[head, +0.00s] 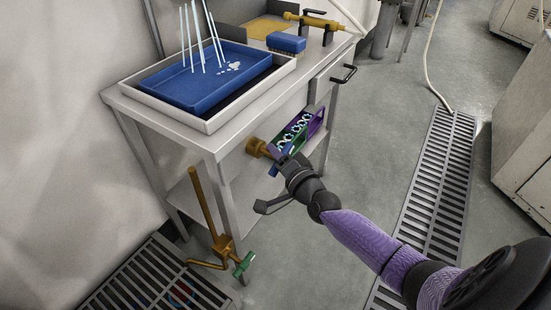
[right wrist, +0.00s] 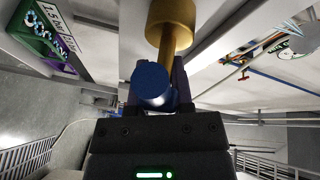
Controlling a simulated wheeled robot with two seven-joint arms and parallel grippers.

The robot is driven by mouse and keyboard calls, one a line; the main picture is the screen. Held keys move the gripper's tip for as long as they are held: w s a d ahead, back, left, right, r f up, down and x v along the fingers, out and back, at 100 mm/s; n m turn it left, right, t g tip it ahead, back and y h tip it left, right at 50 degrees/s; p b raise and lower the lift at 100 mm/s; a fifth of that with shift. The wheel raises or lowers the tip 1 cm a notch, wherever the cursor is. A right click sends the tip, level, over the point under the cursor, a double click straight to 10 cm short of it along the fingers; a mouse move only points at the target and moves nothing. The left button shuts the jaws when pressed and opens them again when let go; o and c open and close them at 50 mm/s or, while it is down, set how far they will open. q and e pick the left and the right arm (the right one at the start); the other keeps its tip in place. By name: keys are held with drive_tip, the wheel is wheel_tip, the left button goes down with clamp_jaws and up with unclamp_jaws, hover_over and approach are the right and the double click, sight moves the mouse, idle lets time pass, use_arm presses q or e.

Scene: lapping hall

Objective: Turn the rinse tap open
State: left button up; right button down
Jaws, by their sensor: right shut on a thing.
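A brass tap (head: 257,147) with a blue handle (head: 273,170) sits under the front of the steel bench. My right gripper (head: 276,158) reaches up to it from the lower right. In the right wrist view the brass body (right wrist: 170,14) and stem are straight ahead, and the blue handle (right wrist: 150,82) lies between the fingers. My right gripper (right wrist: 156,92) is shut on the blue handle. The fingers hide part of the handle, so its exact turn is hard to tell. My left gripper is not in view.
A brass standpipe (head: 196,205) with a green handle (head: 243,263) stands by the bench leg. A purple and green holder (head: 316,122) is close behind the gripper. A blue tray (head: 181,90) rests on the bench. Floor grating (head: 437,170) lies right; open floor is between.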

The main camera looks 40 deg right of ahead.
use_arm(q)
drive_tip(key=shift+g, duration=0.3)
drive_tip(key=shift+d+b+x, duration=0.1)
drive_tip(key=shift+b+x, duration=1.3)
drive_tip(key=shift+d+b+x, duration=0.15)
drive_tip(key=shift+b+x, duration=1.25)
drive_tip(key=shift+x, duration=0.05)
use_arm(e)
drive_tip(key=shift+a+r+n+t+y, duration=0.1)
drive_tip(key=shift+n+t+y, duration=0.6)
drive_tip(key=shift+n, duration=1.65)
drive_tip(key=shift+r+n+t+y, duration=0.1)
drive_tip(key=shift+n+t+y, duration=0.6)
drive_tip(key=shift+n, duration=1.6)
drive_tip(key=shift+a+r+n+t+y, duration=0.1)
drive_tip(key=shift+n+t+y, duration=0.6)
drive_tip(key=shift+n, duration=1.65)
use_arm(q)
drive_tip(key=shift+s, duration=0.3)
use_arm(e)
drive_tip(key=c, duration=0.5)
unclamp_jaws()
use_arm(q)
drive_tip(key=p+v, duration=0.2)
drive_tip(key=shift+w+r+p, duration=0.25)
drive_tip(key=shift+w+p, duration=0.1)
drive_tip(key=shift+p, duration=0.05)
use_arm(e)
drive_tip(key=v, duration=1)
